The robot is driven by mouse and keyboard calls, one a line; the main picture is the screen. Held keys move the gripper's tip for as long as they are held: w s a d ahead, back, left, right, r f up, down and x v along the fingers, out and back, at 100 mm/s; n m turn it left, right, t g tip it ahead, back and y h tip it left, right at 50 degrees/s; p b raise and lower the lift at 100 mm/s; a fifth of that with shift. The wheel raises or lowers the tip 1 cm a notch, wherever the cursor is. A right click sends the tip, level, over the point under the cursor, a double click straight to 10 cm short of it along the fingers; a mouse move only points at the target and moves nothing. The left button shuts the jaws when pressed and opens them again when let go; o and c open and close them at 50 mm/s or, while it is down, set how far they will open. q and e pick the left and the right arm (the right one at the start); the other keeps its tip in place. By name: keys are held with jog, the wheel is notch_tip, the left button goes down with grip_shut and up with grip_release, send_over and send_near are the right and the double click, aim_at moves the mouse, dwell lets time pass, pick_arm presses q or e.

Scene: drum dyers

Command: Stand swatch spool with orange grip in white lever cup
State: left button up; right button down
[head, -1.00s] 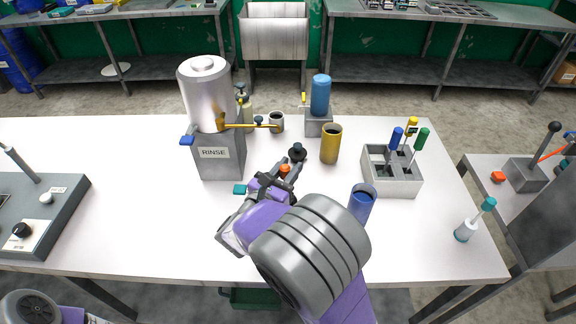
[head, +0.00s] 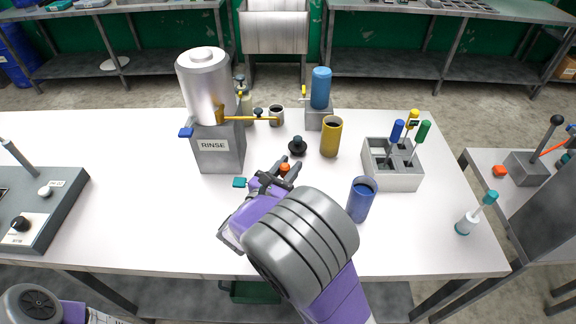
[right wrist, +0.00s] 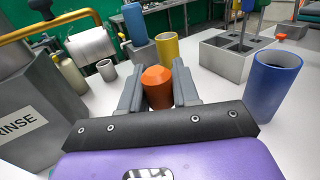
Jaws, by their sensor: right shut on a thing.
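The swatch spool's orange grip (head: 285,167) sits between the fingers of my right gripper (head: 288,163), which is shut on it. In the right wrist view the orange grip (right wrist: 158,87) stands between the two grey fingers. My left gripper is out of view.
The grey RINSE machine (head: 218,145) stands left of the gripper. A yellow cup (head: 331,137), a blue cup (head: 362,200) and a grey rack (head: 392,177) with colored handles stand right. A teal piece (head: 239,183) lies left.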

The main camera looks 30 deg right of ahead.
jog(key=shift+f, duration=0.1)
jog(key=c, duration=0.8)
grip_release()
jog(key=shift+o, duration=0.2)
jog(key=p+v, duration=0.1)
jog(key=v, duration=0.5)
jog(key=shift+s+a+p, duration=0.2)
jog(key=shift+a+p, duration=0.15)
jog(key=shift+s+a, duration=0.2)
jog(key=shift+a, duration=0.1)
